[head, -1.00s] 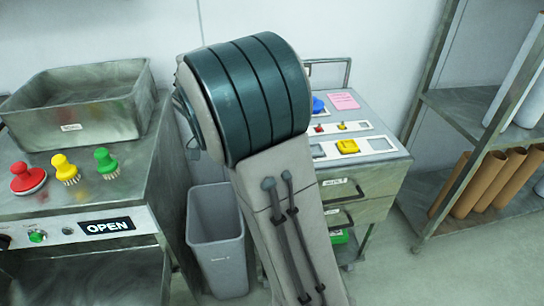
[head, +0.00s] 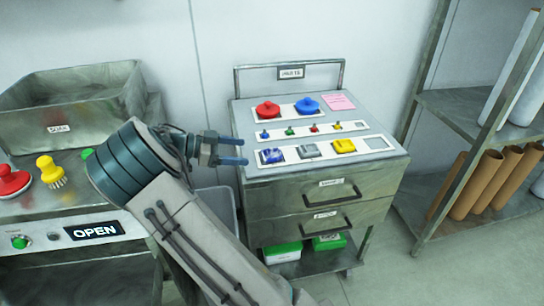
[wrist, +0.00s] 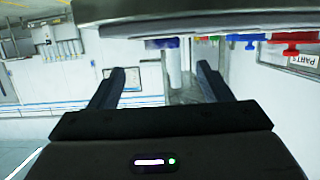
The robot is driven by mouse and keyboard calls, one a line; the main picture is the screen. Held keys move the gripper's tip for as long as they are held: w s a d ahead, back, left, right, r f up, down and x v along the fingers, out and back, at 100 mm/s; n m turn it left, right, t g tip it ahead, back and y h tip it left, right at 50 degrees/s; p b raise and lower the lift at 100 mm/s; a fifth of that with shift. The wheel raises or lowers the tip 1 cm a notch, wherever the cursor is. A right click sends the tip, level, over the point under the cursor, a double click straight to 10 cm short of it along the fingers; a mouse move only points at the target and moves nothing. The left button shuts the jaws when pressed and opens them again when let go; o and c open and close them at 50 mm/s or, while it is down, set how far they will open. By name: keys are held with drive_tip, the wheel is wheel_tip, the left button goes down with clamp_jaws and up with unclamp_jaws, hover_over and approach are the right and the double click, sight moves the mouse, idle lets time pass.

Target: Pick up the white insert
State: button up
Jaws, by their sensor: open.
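On the cart top in the head view, the front strip holds a blue-and-white insert (head: 271,156), a pale grey-white insert (head: 308,150) and a yellow insert (head: 344,146). The pale one is the closest to white; none looks plain white. The right end of the strip shows an empty-looking square recess (head: 376,143). My gripper (head: 240,151) is open and empty, just left of the cart top, its fingers pointing right toward the blue-and-white insert.
Red (head: 267,110) and blue (head: 307,105) knobs stand at the back of the cart (head: 318,190), with several small knobs in front. A grey bin (head: 216,203) stands left of the cart. A shelf rack (head: 465,110) with tubes is at the right.

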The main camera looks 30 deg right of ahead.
sight(279, 154)
drive_tip(key=x, duration=0.8)
drive_tip(key=shift+w+d, duration=0.1)
drive_tip(key=shift+d, duration=0.1)
drive_tip(key=shift+r, duration=0.1)
drive_tip(key=c, duration=1.1)
